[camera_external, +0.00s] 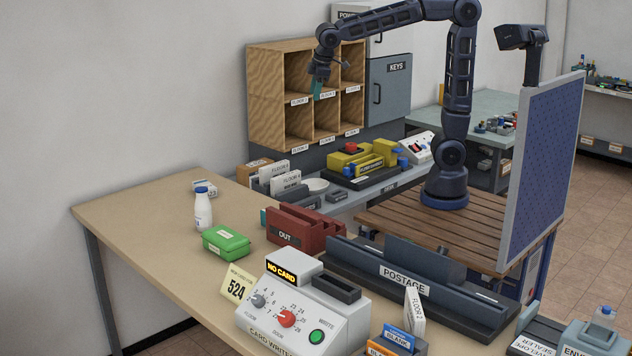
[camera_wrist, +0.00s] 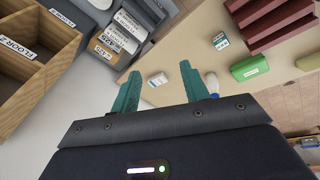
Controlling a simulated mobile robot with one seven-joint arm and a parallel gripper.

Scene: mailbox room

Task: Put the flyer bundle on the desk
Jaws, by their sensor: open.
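My gripper (camera_external: 317,86) is in front of the wooden pigeonhole shelf. In the wrist view its teal fingers (camera_wrist: 161,69) are spread, with nothing between them. The desk (camera_external: 150,226) is the long tan table at the left; it also shows in the wrist view (camera_wrist: 184,52). A small white packet with a label (camera_external: 204,187) lies near its far edge and also shows in the wrist view (camera_wrist: 157,79), beyond the fingertips. I cannot tell whether this packet is the flyer bundle. No other thing is clearly readable as the bundle.
The pigeonhole shelf (camera_external: 281,48) stands at the back wall, beside a grey key cabinet (camera_external: 388,96). A bottle (camera_external: 203,212), green box (camera_external: 226,243), red OUT tray (camera_external: 305,230) and card writer (camera_external: 302,308) stand on the desk. Its left part is mostly clear.

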